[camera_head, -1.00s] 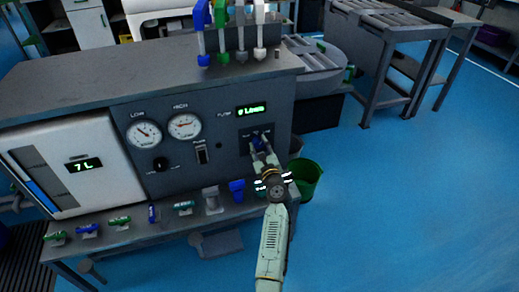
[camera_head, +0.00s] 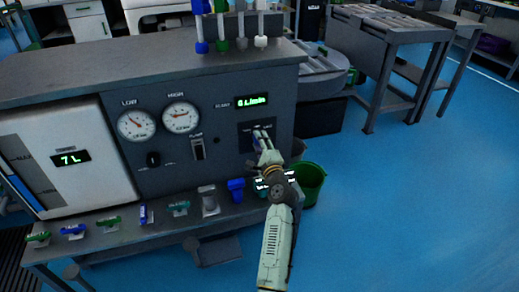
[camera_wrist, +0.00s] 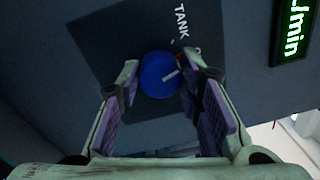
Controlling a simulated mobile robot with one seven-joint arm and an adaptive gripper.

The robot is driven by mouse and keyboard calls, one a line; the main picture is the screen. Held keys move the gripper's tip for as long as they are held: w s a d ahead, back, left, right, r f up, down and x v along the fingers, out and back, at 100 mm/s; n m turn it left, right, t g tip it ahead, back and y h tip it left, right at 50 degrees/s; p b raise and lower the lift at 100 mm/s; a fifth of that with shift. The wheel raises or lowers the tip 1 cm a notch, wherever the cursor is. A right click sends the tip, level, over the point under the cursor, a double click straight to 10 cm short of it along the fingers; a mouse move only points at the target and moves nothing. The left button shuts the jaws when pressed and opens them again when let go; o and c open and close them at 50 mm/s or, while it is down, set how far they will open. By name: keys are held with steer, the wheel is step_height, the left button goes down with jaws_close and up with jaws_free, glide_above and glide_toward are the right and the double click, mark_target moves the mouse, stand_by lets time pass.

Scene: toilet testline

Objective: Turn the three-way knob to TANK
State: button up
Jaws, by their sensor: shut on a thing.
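The round blue three-way knob (camera_wrist: 155,78) shows in the wrist view on a dark square plate (camera_wrist: 110,35). Its white mark points right and slightly up in that view. The white TANK label (camera_wrist: 181,22) stands above and to the right of the knob. Another label near the right fingertip is mostly hidden. My gripper (camera_wrist: 162,72) has one finger on each side of the knob and is shut on it. In the head view my gripper (camera_head: 264,142) is at the right part of the grey panel (camera_head: 230,170) and hides most of the knob.
A green flow display (camera_head: 252,101) is above the knob. Two gauges (camera_head: 181,117), a black knob (camera_head: 153,159) and a switch (camera_head: 198,149) are to the left. Several valves stand on the shelf (camera_head: 150,235) below. A green bucket (camera_head: 310,184) is at the right.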

steer(key=n+b, duration=0.5)
steer(key=n, duration=0.1)
steer(key=shift+f, duration=0.2)
steer(key=shift+n+y, duration=0.3)
steer(key=shift+n, duration=0.1)
steer(key=o, duration=1.2)
steer(key=shift+c, duration=0.2)
steer(key=shift+r, duration=0.2)
